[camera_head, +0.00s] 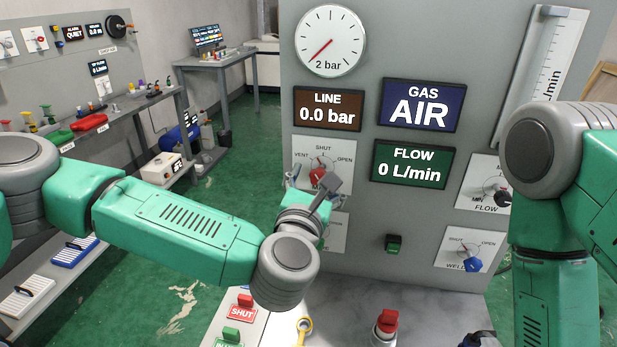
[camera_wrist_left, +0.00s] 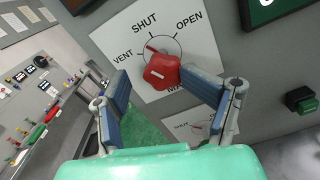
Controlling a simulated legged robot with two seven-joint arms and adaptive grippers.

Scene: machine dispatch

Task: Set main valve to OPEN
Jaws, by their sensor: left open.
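The main valve is a red knob (camera_head: 317,178) on a white plate marked VENT, SHUT and OPEN, on the grey panel. In the left wrist view the red knob (camera_wrist_left: 161,72) has its narrow tip pointing up and left, close to the SHUT side. My left gripper (camera_head: 311,187) is in front of this plate. In the wrist view its two blue-padded fingers (camera_wrist_left: 158,90) are spread, one on each side of the knob and a little below it. Contact with the knob cannot be told. My right gripper is out of view.
A gauge (camera_head: 330,41) is above, with the LINE display (camera_head: 328,108) at 0.0 bar and FLOW display (camera_head: 412,164) at 0 L/min. A blue knob (camera_head: 473,264) and green button (camera_head: 394,243) are lower right. A red-topped item (camera_head: 386,323) stands on the bench.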

